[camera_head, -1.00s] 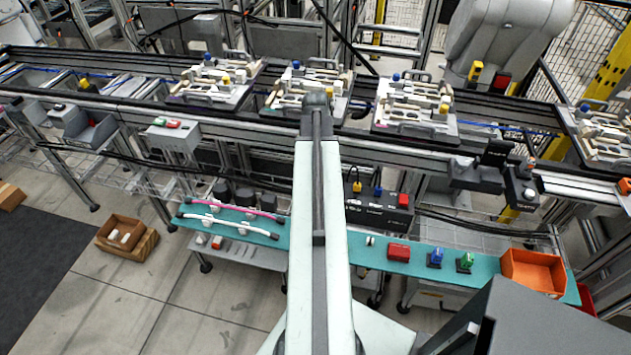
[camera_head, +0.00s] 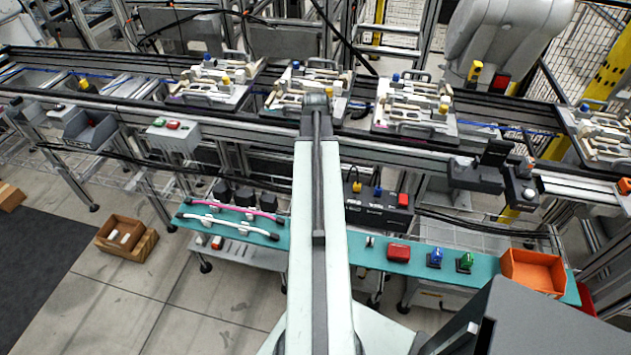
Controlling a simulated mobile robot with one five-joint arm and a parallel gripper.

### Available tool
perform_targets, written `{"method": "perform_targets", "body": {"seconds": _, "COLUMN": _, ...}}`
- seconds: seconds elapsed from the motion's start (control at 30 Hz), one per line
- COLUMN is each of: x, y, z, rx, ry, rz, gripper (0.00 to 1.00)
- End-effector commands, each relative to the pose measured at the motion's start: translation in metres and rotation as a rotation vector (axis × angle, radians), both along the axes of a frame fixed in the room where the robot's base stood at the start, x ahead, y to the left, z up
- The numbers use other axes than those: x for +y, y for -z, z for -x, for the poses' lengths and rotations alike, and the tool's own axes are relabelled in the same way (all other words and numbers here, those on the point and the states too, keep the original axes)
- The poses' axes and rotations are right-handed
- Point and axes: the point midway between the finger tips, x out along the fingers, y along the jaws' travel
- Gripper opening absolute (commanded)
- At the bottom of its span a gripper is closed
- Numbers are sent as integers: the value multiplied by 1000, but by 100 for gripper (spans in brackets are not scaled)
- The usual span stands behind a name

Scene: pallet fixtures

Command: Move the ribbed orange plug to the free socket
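A small orange-yellow plug (camera_head: 356,186) with a dark cable stands at the left end of the top of a dark box (camera_head: 378,213), just right of my arm. It looks like the orange plug, but its ribs are too small to make out. A blue plug (camera_head: 377,191) stands beside it on the same box. A red part (camera_head: 403,200) sits at the box's right end. I cannot tell which socket is free. My arm runs up the middle of the view and hides part of the bench. My gripper is not visible.
A teal shelf (camera_head: 482,262) below the box carries a red block (camera_head: 398,252), a blue part (camera_head: 434,257), a green part (camera_head: 465,262) and an orange bin (camera_head: 533,271). A conveyor with pallet fixtures (camera_head: 415,108) runs behind. Cables hang along the bench front.

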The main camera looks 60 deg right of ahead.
Motion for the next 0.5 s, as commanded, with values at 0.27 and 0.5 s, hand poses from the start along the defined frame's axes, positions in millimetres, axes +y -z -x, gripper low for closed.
{"method": "perform_targets", "body": {"seconds": 0.27, "x": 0, "y": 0, "z": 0, "rx": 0, "ry": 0, "rz": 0, "gripper": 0}}
{"method": "perform_targets", "body": {"seconds": 0.5, "x": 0, "y": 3, "z": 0, "rx": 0, "ry": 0, "rz": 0, "gripper": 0}}
